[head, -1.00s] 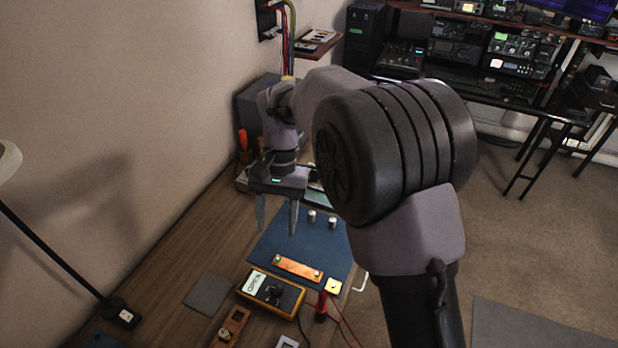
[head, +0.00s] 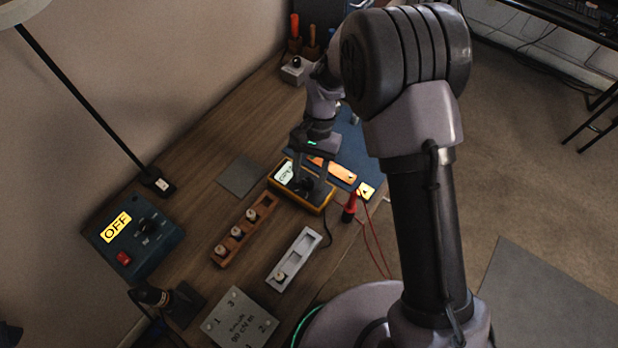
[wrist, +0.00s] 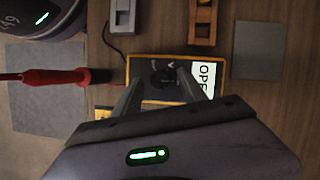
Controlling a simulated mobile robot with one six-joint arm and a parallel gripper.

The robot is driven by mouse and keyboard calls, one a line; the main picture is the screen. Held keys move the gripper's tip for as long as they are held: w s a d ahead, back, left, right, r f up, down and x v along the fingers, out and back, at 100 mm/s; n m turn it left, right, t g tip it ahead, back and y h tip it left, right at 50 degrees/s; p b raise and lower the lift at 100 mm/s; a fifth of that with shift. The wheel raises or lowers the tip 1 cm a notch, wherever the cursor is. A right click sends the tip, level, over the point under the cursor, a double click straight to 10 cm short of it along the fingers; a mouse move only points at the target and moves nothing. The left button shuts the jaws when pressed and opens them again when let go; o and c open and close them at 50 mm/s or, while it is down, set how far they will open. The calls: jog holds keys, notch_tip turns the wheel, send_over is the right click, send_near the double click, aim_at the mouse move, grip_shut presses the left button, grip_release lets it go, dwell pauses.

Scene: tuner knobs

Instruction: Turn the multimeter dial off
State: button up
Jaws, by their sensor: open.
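The multimeter (head: 319,205) is a yellow-edged box with a dark face, lying on the wooden bench. Its pale screen (head: 285,172) shows large letters, which begin "OPE" in the wrist view (wrist: 205,78). Its black round dial (wrist: 163,79) sits on the face; in the head view my gripper mostly covers it. My gripper (head: 311,192) points down over the multimeter. In the wrist view its two fingers (wrist: 170,88) are spread, one towards each side of the dial, with nothing held. I cannot tell whether the fingertips touch the multimeter face.
An orange strip (head: 338,171) lies on the blue mat behind. A wooden knob block (head: 222,247), a grey slotted block (head: 303,249) and a dark box reading OFF (head: 165,246) are nearer. A grey pad (head: 241,176) lies left.

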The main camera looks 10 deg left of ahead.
jog(key=shift+s+f, duration=0.1)
jog(key=shift+f, duration=0.05)
grip_shut()
